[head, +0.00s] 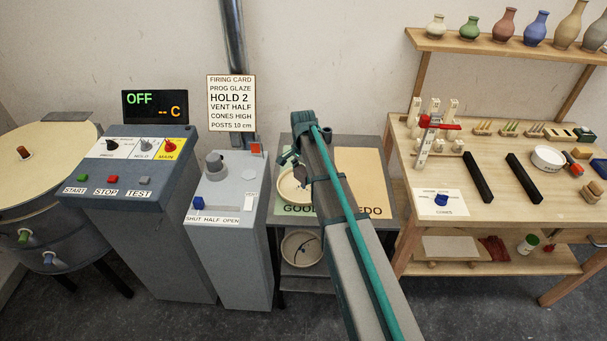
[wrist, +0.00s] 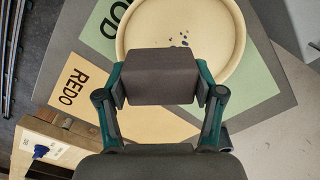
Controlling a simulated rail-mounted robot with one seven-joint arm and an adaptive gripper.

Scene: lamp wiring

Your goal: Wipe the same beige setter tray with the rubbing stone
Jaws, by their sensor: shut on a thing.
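The beige setter tray (wrist: 225,35) is round with a raised rim, and several dark specks lie on its floor in the wrist view. In the head view the tray (head: 287,192) sits on the green GOOD side of a grey stand, partly hidden by my arm. My gripper (wrist: 160,92) is shut on the rubbing stone (wrist: 160,72), a dark grey block held across the jaws. The stone overlaps the tray's near rim in the wrist view; I cannot tell whether it touches the tray. In the head view the stone is hard to make out.
The cream REDO area (head: 360,175) beside the tray is bare. Another round pale dish (head: 301,248) stands on the stand's lower shelf. A grey control box (head: 225,190) is close on the left. A wooden bench (head: 440,205) with bars, cones and small parts is on the right.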

